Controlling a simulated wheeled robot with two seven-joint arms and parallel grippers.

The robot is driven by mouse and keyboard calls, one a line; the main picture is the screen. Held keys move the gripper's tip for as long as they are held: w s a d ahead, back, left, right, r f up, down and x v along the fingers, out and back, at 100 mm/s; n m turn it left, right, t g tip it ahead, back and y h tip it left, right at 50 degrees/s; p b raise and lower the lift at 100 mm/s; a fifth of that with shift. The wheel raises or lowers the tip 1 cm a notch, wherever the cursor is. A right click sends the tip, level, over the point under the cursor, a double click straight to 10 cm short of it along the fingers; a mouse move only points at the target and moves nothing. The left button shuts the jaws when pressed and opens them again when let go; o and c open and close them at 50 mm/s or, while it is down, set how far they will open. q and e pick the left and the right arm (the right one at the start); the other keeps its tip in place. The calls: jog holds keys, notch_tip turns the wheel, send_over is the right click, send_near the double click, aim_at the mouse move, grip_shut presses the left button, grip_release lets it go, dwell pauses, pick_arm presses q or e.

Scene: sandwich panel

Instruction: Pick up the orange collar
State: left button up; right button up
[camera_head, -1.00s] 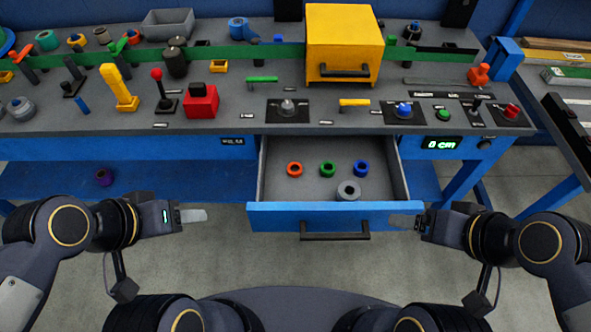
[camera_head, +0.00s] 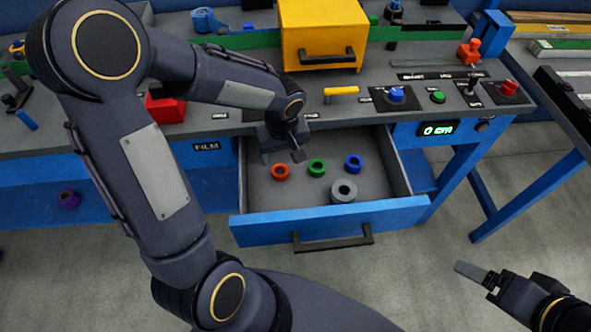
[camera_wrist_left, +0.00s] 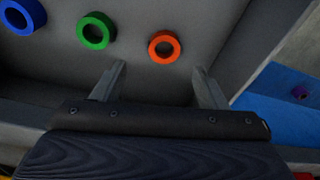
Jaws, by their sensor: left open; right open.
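The orange collar (camera_head: 280,172) is a small ring lying on the floor of the open drawer (camera_head: 300,232), at the left of the row of collars. It also shows in the left wrist view (camera_wrist_left: 164,46). My left gripper (camera_head: 281,157) is over the drawer, just behind and above the orange collar. Its two fingers (camera_wrist_left: 160,85) are apart with nothing between them, and the collar lies beyond their tips. My right gripper (camera_head: 474,274) is open and empty at the lower right, away from the drawer.
A green collar (camera_head: 317,167), a blue collar (camera_head: 353,163) and a larger grey collar (camera_head: 343,191) lie in the same drawer. The bench top behind holds a yellow box (camera_head: 325,35), a red block (camera_head: 165,108) and several controls. A purple collar (camera_head: 69,198) sits on the lower shelf.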

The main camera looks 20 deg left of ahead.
aim_at(280, 174)
pick_arm(q)
jog(key=f, duration=0.4)
jog(key=a+f, duration=0.1)
jog(key=f, duration=0.2)
jog(key=shift+w+b, duration=0.1)
jog(key=shift+b, duration=0.2)
jog(key=shift+c, duration=0.4)
jog(key=c, duration=1)
notch_tip(280, 174, up, 10)
jog(key=p, duration=0.1)
